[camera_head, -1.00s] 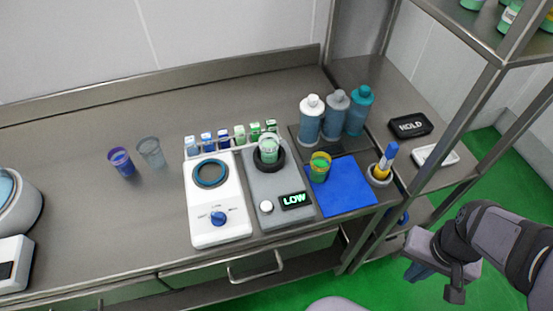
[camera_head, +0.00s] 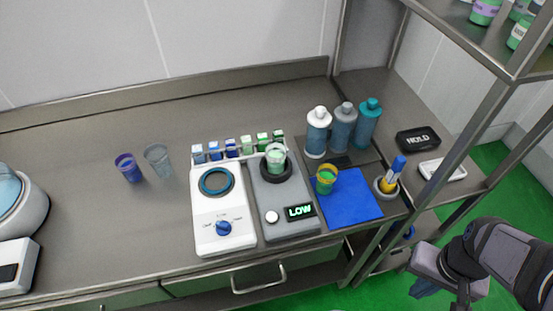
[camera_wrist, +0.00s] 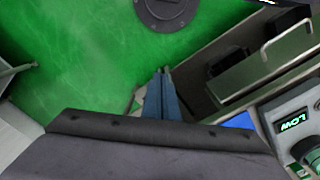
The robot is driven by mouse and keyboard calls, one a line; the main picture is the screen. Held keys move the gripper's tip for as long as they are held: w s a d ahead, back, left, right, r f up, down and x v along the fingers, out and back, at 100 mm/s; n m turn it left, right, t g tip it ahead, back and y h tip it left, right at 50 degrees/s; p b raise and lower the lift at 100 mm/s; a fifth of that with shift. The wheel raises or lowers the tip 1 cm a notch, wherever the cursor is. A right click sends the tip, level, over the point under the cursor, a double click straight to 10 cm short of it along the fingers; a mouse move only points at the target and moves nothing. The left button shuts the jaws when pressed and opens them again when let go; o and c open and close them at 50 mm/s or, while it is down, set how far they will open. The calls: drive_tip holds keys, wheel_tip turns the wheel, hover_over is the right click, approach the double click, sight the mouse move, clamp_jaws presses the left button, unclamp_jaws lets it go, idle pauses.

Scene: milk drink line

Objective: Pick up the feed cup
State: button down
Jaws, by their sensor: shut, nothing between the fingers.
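No cup is marked as the feed cup in a way I can read. A green cup with a yellow-orange rim (camera_head: 326,180) stands at the left edge of a blue mat (camera_head: 352,203). A clear cup with pale green contents (camera_head: 276,158) sits in the dark ring of the grey device with the LOW display. A purple-blue cup (camera_head: 128,167) and a clear grey cup (camera_head: 158,160) stand on the left of the counter. My gripper (camera_head: 422,289) is shut and empty, off the counter's front right, over the green floor. Its closed fingers also show in the wrist view (camera_wrist: 162,74).
The white dial device (camera_head: 217,210) and grey LOW device (camera_head: 289,225) stand side by side, with small coloured vials behind. Several bottles (camera_head: 342,128), a marker in a round holder (camera_head: 390,176) and a HOLD tray (camera_head: 418,139) are at right.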

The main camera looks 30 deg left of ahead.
drive_tip(key=c, duration=2.5)
unclamp_jaws()
drive_tip(key=o, duration=1.5)
